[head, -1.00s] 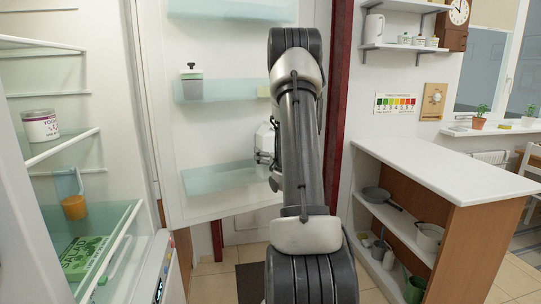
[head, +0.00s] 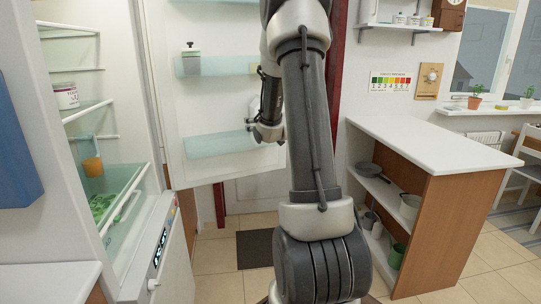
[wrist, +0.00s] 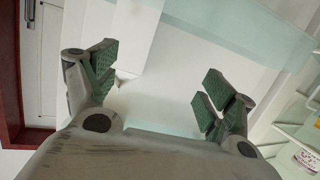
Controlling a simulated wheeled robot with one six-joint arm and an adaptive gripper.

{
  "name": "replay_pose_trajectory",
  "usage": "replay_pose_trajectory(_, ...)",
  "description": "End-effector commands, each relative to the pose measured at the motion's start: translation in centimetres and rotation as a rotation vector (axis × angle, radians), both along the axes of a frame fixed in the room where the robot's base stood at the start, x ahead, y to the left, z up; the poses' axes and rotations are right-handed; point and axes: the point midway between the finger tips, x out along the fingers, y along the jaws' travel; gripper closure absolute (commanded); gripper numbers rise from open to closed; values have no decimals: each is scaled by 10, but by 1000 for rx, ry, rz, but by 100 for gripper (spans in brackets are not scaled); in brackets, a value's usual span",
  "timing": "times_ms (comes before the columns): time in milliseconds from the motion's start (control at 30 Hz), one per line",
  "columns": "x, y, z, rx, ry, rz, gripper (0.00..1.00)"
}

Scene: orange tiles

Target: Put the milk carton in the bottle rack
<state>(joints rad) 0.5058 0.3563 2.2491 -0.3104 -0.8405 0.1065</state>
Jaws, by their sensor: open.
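My gripper (head: 256,124) is beside the open fridge door, at the height of its lower door rack (head: 220,145). An upper door rack (head: 225,66) holds a grey bottle with a dark cap (head: 190,60). A green-and-white pack (head: 101,206) lies on a low shelf inside the fridge; I cannot tell whether it is the milk carton.
A labelled tub (head: 66,96) and an orange cup (head: 92,166) stand inside the fridge at left. A blue panel (head: 12,135) and a white counter (head: 45,283) are at the near left. A white-topped shelf unit (head: 430,145) stands at right.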

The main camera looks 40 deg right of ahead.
Motion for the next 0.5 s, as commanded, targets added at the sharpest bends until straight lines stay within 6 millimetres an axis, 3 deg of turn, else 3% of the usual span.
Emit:
replay_pose_trajectory(33,-8,24,22,0,51,6,16)
replay_pose_trajectory(100,-29,56,37,12,158,7,16)
replay_pose_trajectory(267,-105,128,55,60,397,26,16)
replay_pose_trajectory(400,-194,186,56,110,605,73,16)
replay_pose_trajectory(500,-258,219,49,140,740,119,16)
